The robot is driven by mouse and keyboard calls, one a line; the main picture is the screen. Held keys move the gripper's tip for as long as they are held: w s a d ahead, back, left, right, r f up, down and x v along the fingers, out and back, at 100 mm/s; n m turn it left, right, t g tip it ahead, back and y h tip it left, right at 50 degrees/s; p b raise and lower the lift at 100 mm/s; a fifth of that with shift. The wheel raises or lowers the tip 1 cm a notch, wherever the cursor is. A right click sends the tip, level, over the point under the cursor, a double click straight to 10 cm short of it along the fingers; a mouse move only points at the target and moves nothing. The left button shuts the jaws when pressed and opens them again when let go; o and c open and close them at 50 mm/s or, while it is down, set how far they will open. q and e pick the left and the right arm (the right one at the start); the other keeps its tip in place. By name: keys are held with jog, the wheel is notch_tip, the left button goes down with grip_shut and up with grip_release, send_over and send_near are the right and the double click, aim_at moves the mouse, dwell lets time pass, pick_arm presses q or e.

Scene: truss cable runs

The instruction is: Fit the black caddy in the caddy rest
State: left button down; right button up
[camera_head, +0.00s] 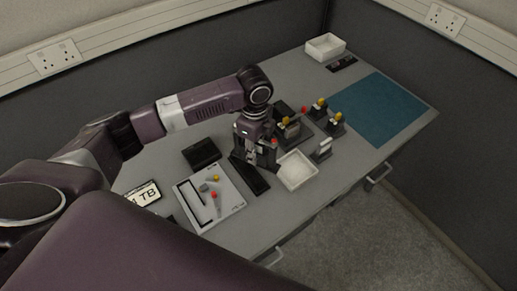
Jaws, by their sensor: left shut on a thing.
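My left gripper (251,150) reaches down over the middle of the table, at a dark block-like holder that I take for the black caddy (268,154). It is shut on this caddy; its fingers partly hide it. A red-topped piece shows at the caddy's right side. A flat black piece (250,178) lies just below and left of it. I cannot tell for sure which dark fixture is the caddy rest. Whether the caddy touches the surface under it is too small to tell. My right gripper is not in view.
A white tray (297,170) stands close right of the gripper. Dark stands with yellow knobs (319,104) are behind it. A black box (201,153) and a white board with small coloured pieces (187,189) lie to the left. The teal mat (378,108) is clear.

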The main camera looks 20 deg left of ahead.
pick_arm(q)
jog(key=a+f+m, duration=0.1)
jog(key=f+m+p, duration=0.1)
jog(key=m, duration=0.1)
jog(key=shift+w+a+f, duration=0.1)
jog(key=shift+w+a, duration=0.15)
jog(key=shift+a, duration=0.15)
jog(key=shift+w+a+f+m+p, duration=0.1)
jog(key=shift+a+f+m+p, duration=0.3)
jog(key=shift+a+f+m, duration=0.45)
jog(key=shift+m, duration=0.25)
jog(key=shift+d+f+b, duration=0.15)
jog(key=shift+f+b, duration=2.15)
jog(key=shift+b, duration=0.1)
jog(key=shift+r+p, duration=0.1)
jog(key=shift+p, duration=0.3)
jog(key=shift+p, duration=0.3)
